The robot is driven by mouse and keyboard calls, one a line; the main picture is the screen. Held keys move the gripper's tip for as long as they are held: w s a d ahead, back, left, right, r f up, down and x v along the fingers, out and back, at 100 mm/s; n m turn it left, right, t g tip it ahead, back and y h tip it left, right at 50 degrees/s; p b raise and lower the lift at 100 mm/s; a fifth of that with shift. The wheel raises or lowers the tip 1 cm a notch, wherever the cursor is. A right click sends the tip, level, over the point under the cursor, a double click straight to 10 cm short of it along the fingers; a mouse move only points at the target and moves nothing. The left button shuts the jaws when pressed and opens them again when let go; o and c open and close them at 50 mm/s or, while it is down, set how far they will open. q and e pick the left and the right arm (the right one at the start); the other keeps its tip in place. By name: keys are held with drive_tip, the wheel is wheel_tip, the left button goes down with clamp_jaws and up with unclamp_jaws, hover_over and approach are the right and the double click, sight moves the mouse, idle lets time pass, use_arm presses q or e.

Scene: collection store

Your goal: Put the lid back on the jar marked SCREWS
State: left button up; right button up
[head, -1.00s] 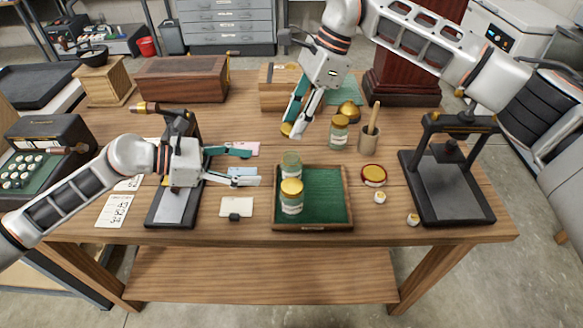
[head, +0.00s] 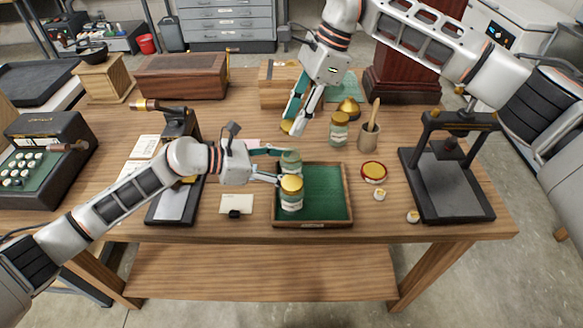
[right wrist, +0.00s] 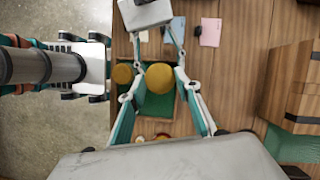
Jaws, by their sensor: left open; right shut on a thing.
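A greenish glass jar without a lid (head: 290,157) stands upright in the green-lined tray (head: 349,200). A second jar with a gold lid (head: 291,196) stands just in front of it; I cannot read the labels. My left gripper (head: 279,166) is open, its fingers at either side of the open jar; it also shows at the top of the right wrist view (right wrist: 157,50). My right gripper (head: 296,130) is shut on a gold lid (head: 286,127), held behind the open jar. In the right wrist view the lid (right wrist: 160,77) hides what lies beneath it.
A black press (head: 447,175) is at the right. The tray's right half is clear.

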use_arm(q)
drive_tip(key=shift+w+d+f, duration=0.2)
drive_tip(key=shift+d, duration=0.35)
clamp_jaws()
use_arm(e)
drive_tip(key=shift+f, duration=2.5)
drive_tip(key=shift+f, duration=0.1)
drive_tip(key=shift+f, duration=0.8)
drive_tip(key=shift+f, duration=0.55)
